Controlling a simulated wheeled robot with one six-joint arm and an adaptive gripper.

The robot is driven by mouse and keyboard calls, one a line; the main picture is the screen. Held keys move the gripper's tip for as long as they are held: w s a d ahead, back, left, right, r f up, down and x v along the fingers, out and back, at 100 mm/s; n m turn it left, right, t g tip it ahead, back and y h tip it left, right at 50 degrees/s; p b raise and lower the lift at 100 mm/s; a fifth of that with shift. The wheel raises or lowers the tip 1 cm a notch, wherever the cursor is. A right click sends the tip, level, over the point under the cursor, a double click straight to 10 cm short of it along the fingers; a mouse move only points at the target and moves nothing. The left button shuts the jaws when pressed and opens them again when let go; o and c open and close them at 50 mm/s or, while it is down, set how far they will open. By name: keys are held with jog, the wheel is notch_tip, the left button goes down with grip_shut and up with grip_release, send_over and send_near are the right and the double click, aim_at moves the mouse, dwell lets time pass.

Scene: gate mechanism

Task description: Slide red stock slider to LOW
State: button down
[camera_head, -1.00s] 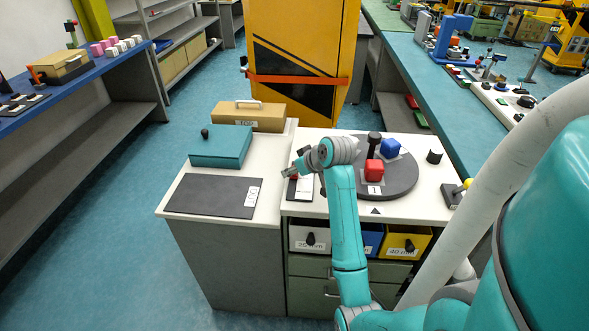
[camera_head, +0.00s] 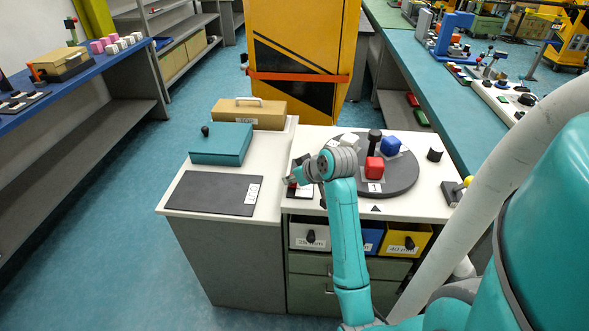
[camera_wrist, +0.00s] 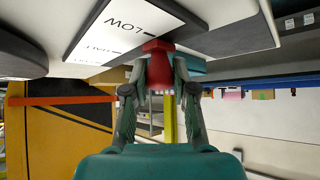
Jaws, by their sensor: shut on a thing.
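The red stock slider (camera_wrist: 158,68) has a red knob that sits between my gripper's two fingers (camera_wrist: 160,82) in the wrist view. My gripper is shut on this knob. The white label plate (camera_wrist: 125,25) is right beside the knob, and its word LOW reads upside down near the knob. In the head view, a little red of the slider (camera_head: 291,185) shows at my gripper (camera_head: 294,180), at the left edge of the white table. My wrist hides much of the slider's panel there.
A teal box (camera_head: 222,146) and a dark mat (camera_head: 205,193) lie to the left. Drawers are below the table's front edge.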

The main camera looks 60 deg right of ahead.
jog(key=shift+s+a, duration=0.25)
jog(key=shift+a, duration=0.35)
jog(key=shift+f, duration=0.1)
jog(key=c, duration=0.9)
grip_release()
jog(key=shift+a, duration=0.1)
jog(key=v, duration=1.2)
